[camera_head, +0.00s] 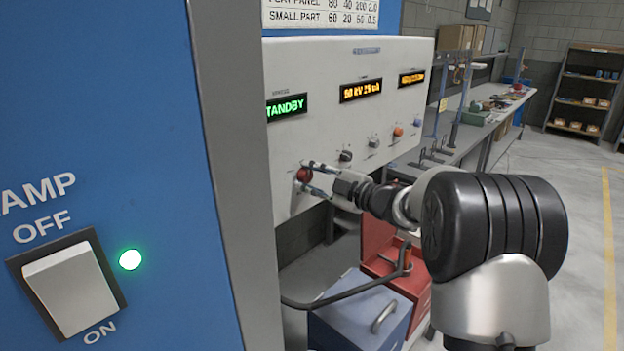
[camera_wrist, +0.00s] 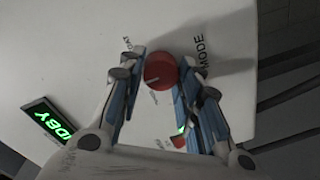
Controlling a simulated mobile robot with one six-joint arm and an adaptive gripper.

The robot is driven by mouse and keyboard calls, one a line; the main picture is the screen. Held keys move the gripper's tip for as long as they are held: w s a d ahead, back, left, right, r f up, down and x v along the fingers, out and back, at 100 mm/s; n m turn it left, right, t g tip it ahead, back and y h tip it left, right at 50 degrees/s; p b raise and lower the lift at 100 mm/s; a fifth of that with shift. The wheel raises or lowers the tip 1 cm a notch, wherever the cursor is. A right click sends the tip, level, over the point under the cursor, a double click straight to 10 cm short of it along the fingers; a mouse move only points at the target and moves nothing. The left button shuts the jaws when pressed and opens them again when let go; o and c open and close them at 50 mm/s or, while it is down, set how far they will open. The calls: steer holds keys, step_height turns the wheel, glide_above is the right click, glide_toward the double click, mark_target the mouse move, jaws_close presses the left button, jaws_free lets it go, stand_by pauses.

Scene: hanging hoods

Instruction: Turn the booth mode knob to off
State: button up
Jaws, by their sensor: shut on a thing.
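The booth mode knob (camera_head: 303,174) is a round red knob low on the left of the pale control panel (camera_head: 300,75). It also shows in the wrist view (camera_wrist: 160,70), beside the printed word MODE. My gripper (camera_head: 308,177) is shut on it, with one finger on each side, as the wrist view also shows (camera_wrist: 158,76). The knob's exact pointing direction is unclear.
Other knobs (camera_head: 373,142) run along the panel to the right, under amber displays (camera_head: 360,90). A blue cabinet wall (camera_head: 120,130) with a lamp switch (camera_head: 70,290) stands close at left. Blue and red boxes (camera_head: 345,320) lie below the panel. Open floor is at right.

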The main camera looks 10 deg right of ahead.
steer(key=o, duration=1)
steer(key=shift+o, duration=0.2)
steer(key=v, duration=1.2)
steer(key=shift+r, duration=0.1)
